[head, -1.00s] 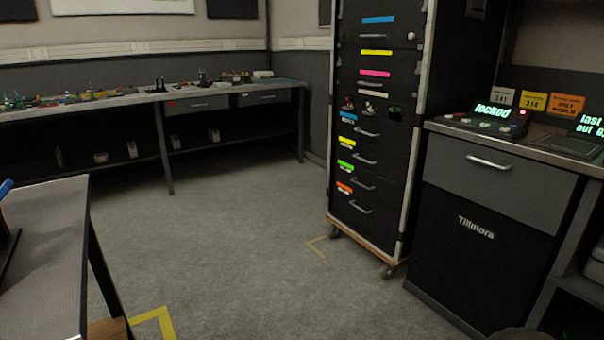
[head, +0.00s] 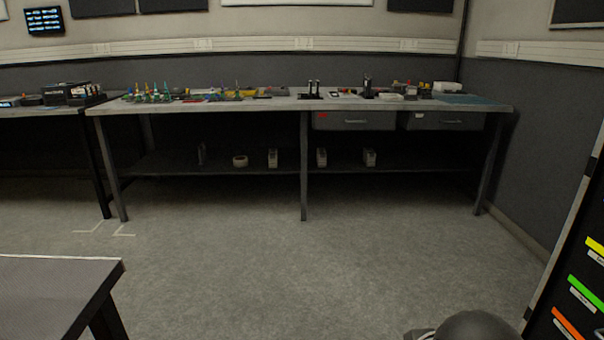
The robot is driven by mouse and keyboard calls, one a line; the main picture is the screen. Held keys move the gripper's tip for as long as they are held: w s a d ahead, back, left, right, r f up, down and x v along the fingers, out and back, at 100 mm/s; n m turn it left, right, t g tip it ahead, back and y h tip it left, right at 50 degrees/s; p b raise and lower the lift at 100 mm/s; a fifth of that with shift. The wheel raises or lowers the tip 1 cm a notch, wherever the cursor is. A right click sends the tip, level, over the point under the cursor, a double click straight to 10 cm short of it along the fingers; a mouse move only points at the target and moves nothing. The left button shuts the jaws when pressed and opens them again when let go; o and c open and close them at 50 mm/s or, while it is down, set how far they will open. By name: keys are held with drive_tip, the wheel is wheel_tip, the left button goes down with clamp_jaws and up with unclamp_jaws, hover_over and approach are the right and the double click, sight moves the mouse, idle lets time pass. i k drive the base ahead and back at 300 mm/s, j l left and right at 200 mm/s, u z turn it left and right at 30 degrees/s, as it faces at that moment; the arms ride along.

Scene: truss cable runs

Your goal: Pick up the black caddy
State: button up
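I cannot make out the black caddy for certain. A black box-like item (head: 75,93) stands on the bench at the far left, with small things on or around it; it is too small to tell whether it is the caddy. A pair of small dark upright items (head: 314,88) stands near the middle of the long workbench (head: 400,105). A dark rounded part at the bottom edge looks like my own arm. My gripper's fingers do not show.
The long workbench along the back wall carries many small tools, two drawers (head: 355,121) and a lower shelf (head: 220,163). A grey table corner (head: 55,285) is at the near left. A black drawer cabinet (head: 568,290) stands at the right edge. The floor between is clear.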

sight(367, 89)
drive_tip(key=i, duration=1.15)
drive_tip(key=i+j+z, duration=0.1)
drive_tip(key=i, duration=1.1)
